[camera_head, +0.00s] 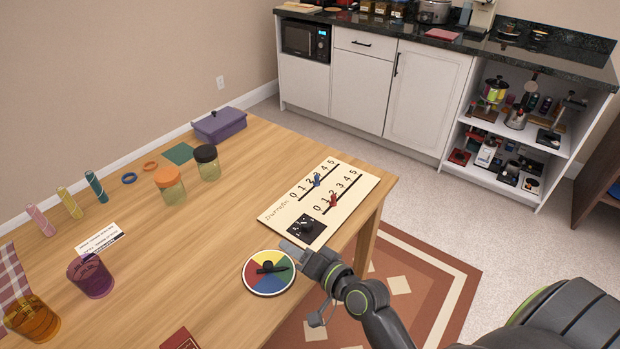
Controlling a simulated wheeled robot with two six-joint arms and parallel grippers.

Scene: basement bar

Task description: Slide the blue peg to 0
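The cream scoreboard (275,216) lies flat near the table's right edge, with two slotted rows numbered 0 to 5. The blue peg (317,181) stands in the upper row, around 2 or 3; the exact number is hard to tell. A red peg (333,201) stands in the lower row, around 1 or 2. The 0 of the upper row is at its left end. My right gripper (289,248) is just below the scoreboard, over the table edge, apart from both pegs. Its finger gap cannot be made out. My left gripper is not in view.
A black square piece (305,228) is on the board's lower part. A colour spinner (269,286) lies beside my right gripper. Two jars (170,190), a purple box (219,125) and cups (91,278) stand farther left. Bare wood lies left of the board.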

